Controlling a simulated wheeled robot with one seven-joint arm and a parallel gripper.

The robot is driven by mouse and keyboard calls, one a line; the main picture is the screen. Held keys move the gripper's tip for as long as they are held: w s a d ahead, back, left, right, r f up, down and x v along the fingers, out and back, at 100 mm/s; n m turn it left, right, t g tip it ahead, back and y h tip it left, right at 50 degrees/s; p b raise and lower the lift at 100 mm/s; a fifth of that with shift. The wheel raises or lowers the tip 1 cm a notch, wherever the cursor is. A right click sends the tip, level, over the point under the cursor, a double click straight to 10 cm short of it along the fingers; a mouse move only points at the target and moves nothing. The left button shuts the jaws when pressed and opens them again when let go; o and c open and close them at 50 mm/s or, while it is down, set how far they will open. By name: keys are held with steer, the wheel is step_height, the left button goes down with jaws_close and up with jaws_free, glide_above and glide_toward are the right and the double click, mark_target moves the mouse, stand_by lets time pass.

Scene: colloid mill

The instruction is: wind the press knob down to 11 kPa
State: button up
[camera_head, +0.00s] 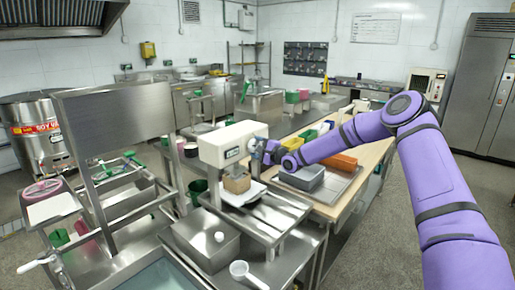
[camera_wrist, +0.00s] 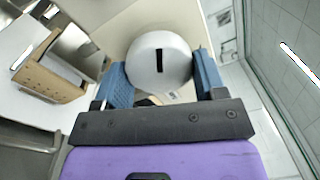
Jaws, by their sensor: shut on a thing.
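The white press (camera_head: 228,140) stands on the steel bench in the middle of the head view, with a small dark display (camera_head: 233,153) on its front; the reading is too small to make out. The press knob (camera_wrist: 158,62) is a round grey disc with a black slot mark, which looks roughly upright in the wrist view. My gripper (camera_wrist: 163,78) has its blue fingers on either side of the knob and is shut on it. In the head view my gripper (camera_head: 268,150) is at the right side of the press, and the knob is mostly hidden there.
A tan perforated box (camera_head: 237,184) sits under the press and shows in the wrist view (camera_wrist: 48,82). A steel panel (camera_head: 118,122) rises at left.

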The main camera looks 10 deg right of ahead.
steer(key=shift+m, duration=0.4)
steer(key=o, duration=0.9)
steer(key=shift+o, duration=0.2)
steer(key=v, duration=1)
steer(key=shift+s+d, duration=0.2)
steer(key=shift+s, duration=0.15)
steer(key=shift+f, duration=0.1)
